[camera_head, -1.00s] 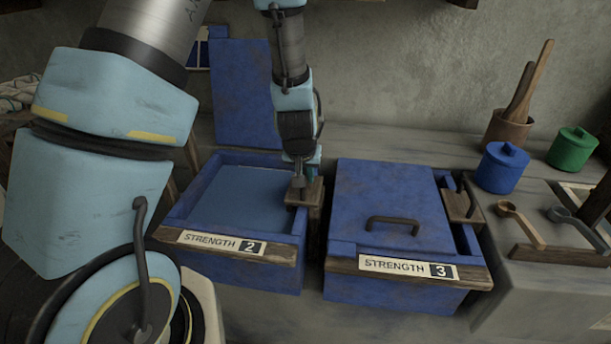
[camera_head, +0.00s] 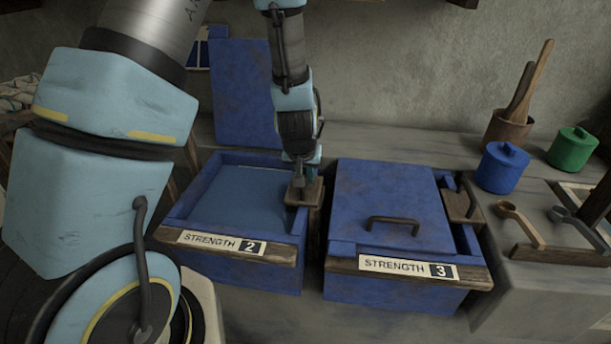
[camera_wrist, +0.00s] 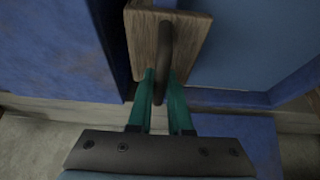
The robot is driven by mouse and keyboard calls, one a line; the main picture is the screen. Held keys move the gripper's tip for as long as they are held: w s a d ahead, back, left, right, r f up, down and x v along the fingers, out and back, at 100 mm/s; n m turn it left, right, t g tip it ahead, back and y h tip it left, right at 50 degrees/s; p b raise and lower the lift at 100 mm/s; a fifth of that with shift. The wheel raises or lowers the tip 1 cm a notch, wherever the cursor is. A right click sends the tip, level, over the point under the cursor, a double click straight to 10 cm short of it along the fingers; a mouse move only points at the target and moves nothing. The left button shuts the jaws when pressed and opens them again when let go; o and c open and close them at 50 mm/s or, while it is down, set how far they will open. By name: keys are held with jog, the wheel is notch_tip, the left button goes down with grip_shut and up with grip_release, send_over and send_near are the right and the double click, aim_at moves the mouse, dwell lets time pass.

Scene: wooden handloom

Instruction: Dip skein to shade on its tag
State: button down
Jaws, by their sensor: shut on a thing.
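The open blue vat (camera_head: 210,259) labelled STRENGTH 2 holds a flat blue surface (camera_head: 240,201). A wooden block (camera_head: 312,192) with a dark handle sits at its right rim. My gripper (camera_head: 300,183) points down at this block. In the wrist view, the green fingers of my gripper (camera_wrist: 160,88) are shut on the dark handle (camera_wrist: 165,48) in front of the wooden block (camera_wrist: 146,45). The blue vat (camera_head: 350,288) labelled STRENGTH 3 stands to the right with its lid (camera_head: 385,190) on. I see no skein or shade tag in these views.
A blue panel (camera_head: 245,95) leans on the wall behind the open vat. A blue jar (camera_head: 502,168), a green jar (camera_head: 573,148) and a wooden cup (camera_head: 507,130) with sticks stand at right. A wooden spoon (camera_head: 520,222) lies nearer.

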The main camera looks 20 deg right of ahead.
jog(key=shift+s+a+f, duration=0.1)
jog(key=shift+a+f, duration=0.05)
jog(key=shift+a, duration=0.15)
notch_tip(320, 180, up, 19)
jog(key=p, duration=1.6)
jog(key=shift+d+f, duration=0.15)
grip_release()
jog(key=shift+d+f, duration=0.1)
notch_tip(320, 180, up, 7)
jog(key=p, duration=0.2)
dwell(0.4)
